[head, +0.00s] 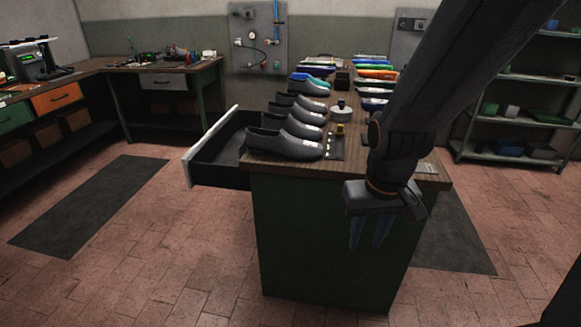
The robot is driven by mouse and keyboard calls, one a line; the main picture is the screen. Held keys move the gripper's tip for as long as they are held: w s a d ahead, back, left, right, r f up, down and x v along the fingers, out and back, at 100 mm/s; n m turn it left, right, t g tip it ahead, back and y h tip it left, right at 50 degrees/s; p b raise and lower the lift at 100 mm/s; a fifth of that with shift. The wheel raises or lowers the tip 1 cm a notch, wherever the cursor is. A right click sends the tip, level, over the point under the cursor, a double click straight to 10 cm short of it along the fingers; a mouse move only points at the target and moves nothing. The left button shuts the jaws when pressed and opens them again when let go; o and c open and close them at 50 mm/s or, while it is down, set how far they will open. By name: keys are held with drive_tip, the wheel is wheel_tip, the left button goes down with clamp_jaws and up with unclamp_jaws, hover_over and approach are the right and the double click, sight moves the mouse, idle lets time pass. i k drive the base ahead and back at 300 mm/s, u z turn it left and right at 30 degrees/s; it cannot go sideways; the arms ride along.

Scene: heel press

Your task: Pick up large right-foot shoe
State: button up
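Several grey shoes stand in a row along the left side of the wooden-topped bench (343,172). The nearest grey shoe (284,143) sits at the bench's front left corner, with another grey shoe (294,121) behind it. A shoe with a blue part (308,86) is farther back. I cannot tell which shoe is the large right-foot one. My gripper (369,242) hangs in front of the bench's front face, right of and lower than the nearest shoe. Its two blue fingers point down, apart, with nothing between them. My arm hides part of the bench's right side.
An open drawer (217,150) sticks out from the bench's left side. Coloured items (375,74) line the bench's back right. A round grey object (341,112) stands mid-bench. Shelves (515,120) stand at right, a workbench (165,66) at back left. The front floor is clear.

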sight(281, 143)
drive_tip(key=z, duration=0.2)
drive_tip(key=k, duration=0.25)
drive_tip(key=u, duration=0.9)
drive_tip(key=i, duration=0.75)
drive_tip(key=z, duration=0.55)
drive_tip(key=i, duration=0.7)
drive_tip(key=z, duration=0.6)
